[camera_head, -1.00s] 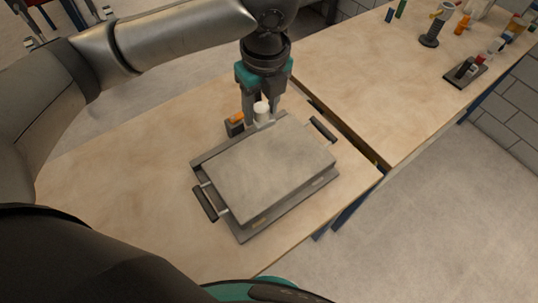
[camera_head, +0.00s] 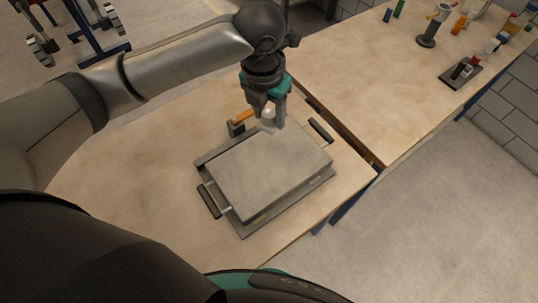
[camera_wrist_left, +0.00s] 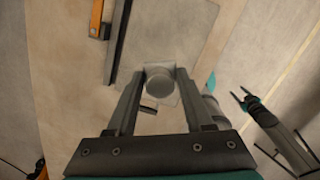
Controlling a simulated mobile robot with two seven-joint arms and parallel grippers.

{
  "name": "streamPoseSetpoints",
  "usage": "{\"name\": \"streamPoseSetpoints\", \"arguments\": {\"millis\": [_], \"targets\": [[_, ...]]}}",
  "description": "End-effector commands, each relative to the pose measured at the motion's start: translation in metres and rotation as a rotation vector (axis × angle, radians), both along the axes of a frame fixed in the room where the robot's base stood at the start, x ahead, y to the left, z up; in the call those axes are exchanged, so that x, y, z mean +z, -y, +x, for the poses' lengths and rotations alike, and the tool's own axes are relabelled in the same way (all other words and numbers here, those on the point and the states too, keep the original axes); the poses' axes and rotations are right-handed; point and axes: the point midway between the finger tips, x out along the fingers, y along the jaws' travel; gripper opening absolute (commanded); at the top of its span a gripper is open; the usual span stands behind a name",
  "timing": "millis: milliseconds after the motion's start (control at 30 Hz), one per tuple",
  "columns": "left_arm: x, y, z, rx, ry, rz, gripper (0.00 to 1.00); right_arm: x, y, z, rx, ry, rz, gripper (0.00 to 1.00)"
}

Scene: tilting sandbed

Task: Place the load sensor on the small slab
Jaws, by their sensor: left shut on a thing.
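My left gripper (camera_head: 272,121) points down over the back edge of the grey slab (camera_head: 270,170). It is shut on a pale piece with a rounded white knob, which I take for the load sensor (camera_head: 268,113). In the left wrist view, the load sensor (camera_wrist_left: 159,83) shows a round top and a squarish base between the fingers. The grey slab (camera_wrist_left: 185,35) lies below it. Whether the base touches the slab cannot be told. My right gripper (camera_wrist_left: 239,95) shows small at the right of the wrist view, its two fingers apart and empty.
The slab sits on a dark tray (camera_head: 242,231) with black handles at two sides. An orange-topped block (camera_head: 241,118) stands close left of my left gripper. Bare tabletop (camera_head: 125,190) lies left. A second table (camera_head: 390,75) beyond a gap holds bottles and tools.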

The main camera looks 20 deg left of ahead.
Motion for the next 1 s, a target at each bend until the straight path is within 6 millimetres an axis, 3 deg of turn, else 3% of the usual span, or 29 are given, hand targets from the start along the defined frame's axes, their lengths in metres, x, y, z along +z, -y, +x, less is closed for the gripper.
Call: {"name": "streamPoseSetpoints", "arguments": {"millis": [33,200,400,667,833,1000], "targets": [[-0.017,0.0,-0.001,0.003,-0.007,0.0,0.0,-0.002,0.0,0.0,0.0,0.0,0.0,0.57],[-0.063,0.0,-0.002,0.003,-0.006,0.0,0.0,-0.006,0.0,0.0,0.0,0.0,0.0,0.57],[-0.108,0.0,-0.001,0.002,-0.002,0.0,0.0,-0.011,0.0,0.0,0.0,0.0,0.001,0.57],[-0.133,0.0,0.0,0.002,-0.001,0.0,0.0,-0.014,0.0,-0.001,0.0,-0.001,0.001,0.57],[-0.159,0.0,-0.001,0.003,-0.002,0.0,0.0,-0.018,-0.001,-0.001,0.0,-0.001,0.001,0.57],[-0.168,0.0,0.0,0.001,0.001,0.0,0.0,-0.018,-0.001,-0.001,0.0,-0.001,0.001,0.57]]}}
